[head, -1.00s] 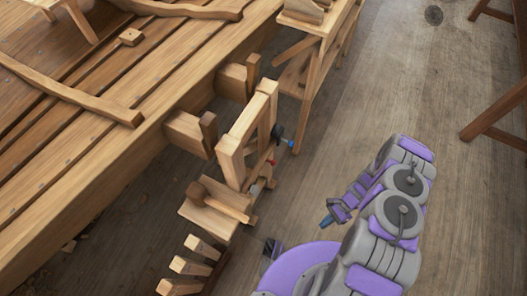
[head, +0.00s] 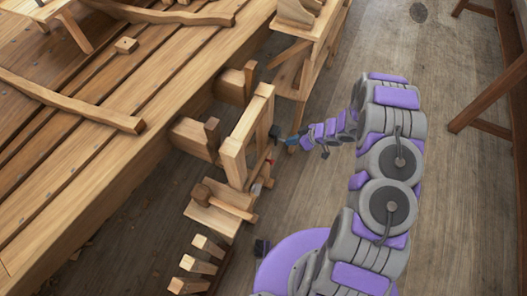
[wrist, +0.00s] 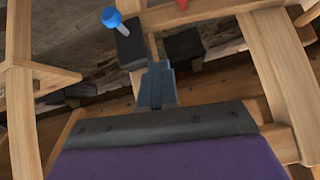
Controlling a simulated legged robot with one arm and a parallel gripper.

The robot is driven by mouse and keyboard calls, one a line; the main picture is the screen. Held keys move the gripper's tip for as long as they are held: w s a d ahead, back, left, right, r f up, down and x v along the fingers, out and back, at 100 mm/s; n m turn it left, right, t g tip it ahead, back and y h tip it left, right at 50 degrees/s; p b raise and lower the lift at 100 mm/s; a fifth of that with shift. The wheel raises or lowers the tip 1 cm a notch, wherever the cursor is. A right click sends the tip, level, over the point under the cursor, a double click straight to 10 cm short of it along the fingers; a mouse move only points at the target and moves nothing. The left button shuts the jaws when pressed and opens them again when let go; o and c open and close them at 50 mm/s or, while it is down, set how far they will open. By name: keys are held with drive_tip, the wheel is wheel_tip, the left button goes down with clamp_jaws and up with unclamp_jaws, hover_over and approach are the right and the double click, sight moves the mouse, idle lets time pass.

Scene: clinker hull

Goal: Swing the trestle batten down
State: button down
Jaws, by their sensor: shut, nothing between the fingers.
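The wooden trestle (head: 232,160) stands upright beside the hull's edge as a narrow frame of light bars. I cannot tell which of its bars is the batten. A dark block (head: 274,131) is on its right side. In the wrist view the dark block (wrist: 130,45) bears a blue round-headed knob (wrist: 111,17). My gripper (head: 293,143) is at the trestle's right side, close to the block. In the wrist view my gripper (wrist: 158,68) is shut and empty, its tips just below and right of the block. Whether they touch it is unclear.
The planked hull (head: 120,110) fills the left. A wooden mallet (head: 222,200) lies below the trestle, above several short wooden pieces (head: 200,262). A wooden stand (head: 305,50) is behind. A red part (head: 268,161) sits low on the trestle.

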drive_tip(key=s+a+r+n, duration=0.1)
drive_tip(key=s+a, duration=0.1)
drive_tip(key=b, duration=0.3)
hover_over(264, 154)
drive_tip(key=d, duration=0.3)
wheel_tip(264, 154, down, 6)
drive_tip(key=f, duration=0.1)
wheel_tip(264, 154, down, 4)
drive_tip(key=shift+s+a+r+g+y+b, duration=0.15)
drive_tip(key=shift+r+g+y+b, duration=0.15)
drive_tip(key=shift+g+b, duration=0.25)
drive_tip(key=shift+f, duration=0.1)
